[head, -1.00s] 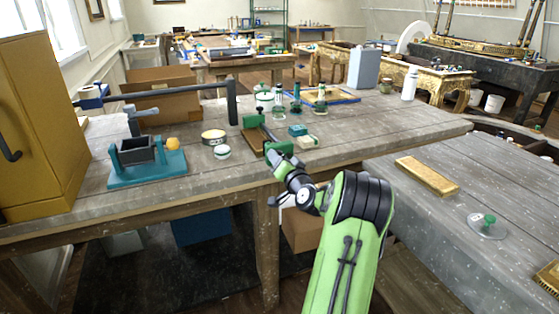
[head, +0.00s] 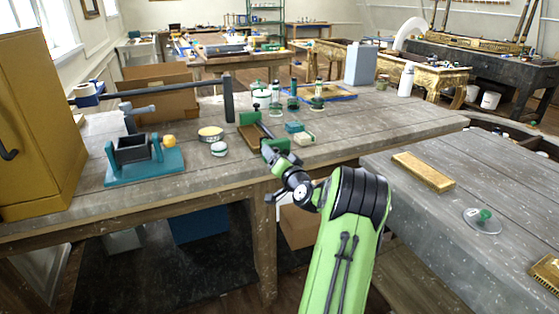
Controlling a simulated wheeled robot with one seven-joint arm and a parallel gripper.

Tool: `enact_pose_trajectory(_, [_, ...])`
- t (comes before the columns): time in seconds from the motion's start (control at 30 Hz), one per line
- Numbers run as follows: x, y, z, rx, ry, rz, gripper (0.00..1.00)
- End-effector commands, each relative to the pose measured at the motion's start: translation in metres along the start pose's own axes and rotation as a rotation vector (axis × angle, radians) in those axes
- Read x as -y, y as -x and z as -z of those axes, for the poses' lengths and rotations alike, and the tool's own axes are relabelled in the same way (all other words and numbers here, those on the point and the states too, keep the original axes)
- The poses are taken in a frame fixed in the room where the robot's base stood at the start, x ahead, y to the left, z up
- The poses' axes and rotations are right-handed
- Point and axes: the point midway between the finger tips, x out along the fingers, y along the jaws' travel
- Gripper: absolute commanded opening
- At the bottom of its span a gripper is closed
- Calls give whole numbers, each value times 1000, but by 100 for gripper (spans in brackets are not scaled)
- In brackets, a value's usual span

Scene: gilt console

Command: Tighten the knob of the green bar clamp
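The green bar clamp (head: 250,117) lies on the grey wooden workbench, beside the upright dark post. It has green jaws and a dark bar, and it sits over a brown wooden piece (head: 249,135). Its near end meets the end of my arm in the picture. The knob cannot be made out there. My gripper (head: 271,155) is at the near end of the clamp, close to the bench's front edge. It is small and partly hidden by my green and black arm. I cannot tell whether it touches the knob or whether its fingers are open.
A teal-based device (head: 145,168), an orange ball (head: 169,140), a round tin (head: 210,134) and a white-lidded jar (head: 219,149) stand left of the clamp. A teal block (head: 294,127) and several bottles stand right and behind. A second bench (head: 430,220) is at right.

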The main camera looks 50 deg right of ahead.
Motion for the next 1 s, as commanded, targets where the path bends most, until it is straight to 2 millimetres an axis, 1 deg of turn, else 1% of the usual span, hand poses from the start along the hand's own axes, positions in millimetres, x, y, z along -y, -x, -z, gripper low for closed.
enact_pose_trajectory(0.07, [-2,8,0,0,0,-4,69])
enact_pose_trajectory(0.17, [-2,30,0,-2,-2,-6,69])
enact_pose_trajectory(0.4, [-4,100,-1,-2,-3,-8,69])
enact_pose_trajectory(0.5, [-4,125,-1,-3,-2,-8,69])
enact_pose_trajectory(0.6, [-2,143,0,-1,-2,-6,69])
enact_pose_trajectory(0.73, [-1,155,0,-1,-1,-3,69])
enact_pose_trajectory(1.0, [0,157,0,-1,0,-2,69])
